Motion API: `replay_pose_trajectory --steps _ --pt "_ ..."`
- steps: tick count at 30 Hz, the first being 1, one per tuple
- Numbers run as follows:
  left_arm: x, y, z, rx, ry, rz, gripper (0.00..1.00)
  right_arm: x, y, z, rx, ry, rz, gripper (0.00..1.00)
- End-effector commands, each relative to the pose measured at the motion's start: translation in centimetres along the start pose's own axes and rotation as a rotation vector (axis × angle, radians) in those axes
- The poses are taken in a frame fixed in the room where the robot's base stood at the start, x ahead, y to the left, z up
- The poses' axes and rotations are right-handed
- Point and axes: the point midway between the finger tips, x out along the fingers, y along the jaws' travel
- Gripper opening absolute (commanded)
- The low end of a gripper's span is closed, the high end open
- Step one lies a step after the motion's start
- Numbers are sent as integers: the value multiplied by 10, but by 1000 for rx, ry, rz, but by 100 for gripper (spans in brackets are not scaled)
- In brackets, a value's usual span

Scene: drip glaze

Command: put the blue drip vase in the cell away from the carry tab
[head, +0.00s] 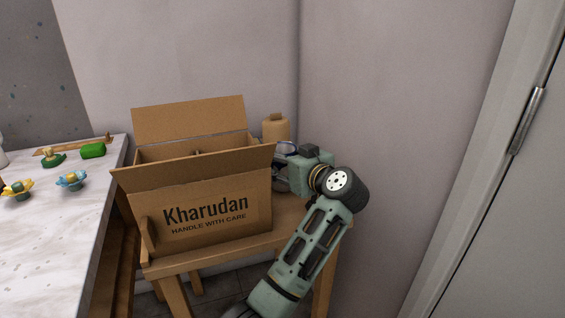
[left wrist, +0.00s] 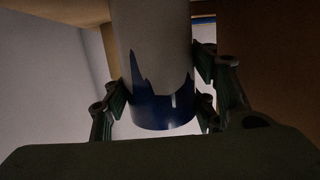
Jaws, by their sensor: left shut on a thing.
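The blue drip vase (left wrist: 155,60) is pale with a dark blue drip band at its end in the left wrist view. My left gripper (left wrist: 160,105) is shut on it, one finger at each side. In the head view my left gripper (head: 290,170) is beside the right end of the cardboard box (head: 215,205). A blue-rimmed part of the vase (head: 289,147) shows there, mostly hidden by the gripper and box. The box has raised flaps and a divider top (head: 197,152); its cell floors are hidden. My right gripper is not in view.
The box stands on a small wooden table (head: 282,238). A marble counter (head: 60,235) at left holds a green object (head: 93,150) and flower-like pieces (head: 72,180). Walls are close behind.

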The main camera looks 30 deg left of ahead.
Motion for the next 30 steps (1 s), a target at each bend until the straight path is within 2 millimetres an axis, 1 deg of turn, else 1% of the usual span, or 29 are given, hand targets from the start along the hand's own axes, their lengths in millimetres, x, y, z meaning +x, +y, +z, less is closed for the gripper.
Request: replay_pose_trajectory --steps 7,10,11,17,18,26,29,30 --pt "0 0 -2 -3 3 1 15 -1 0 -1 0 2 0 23" --pt "0 0 0 -2 2 1 15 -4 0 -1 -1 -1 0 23" --pt "0 0 2 -2 0 1 53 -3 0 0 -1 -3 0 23" --pt "0 0 2 -2 1 1 70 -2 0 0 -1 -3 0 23" --pt "0 0 2 -2 1 1 72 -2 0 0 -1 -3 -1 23" --pt "0 0 2 -2 1 1 72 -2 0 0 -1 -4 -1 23" --pt "0 0 0 -4 3 1 72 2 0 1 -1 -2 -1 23" --pt "-6 1 -1 -2 1 4 72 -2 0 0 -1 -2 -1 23"
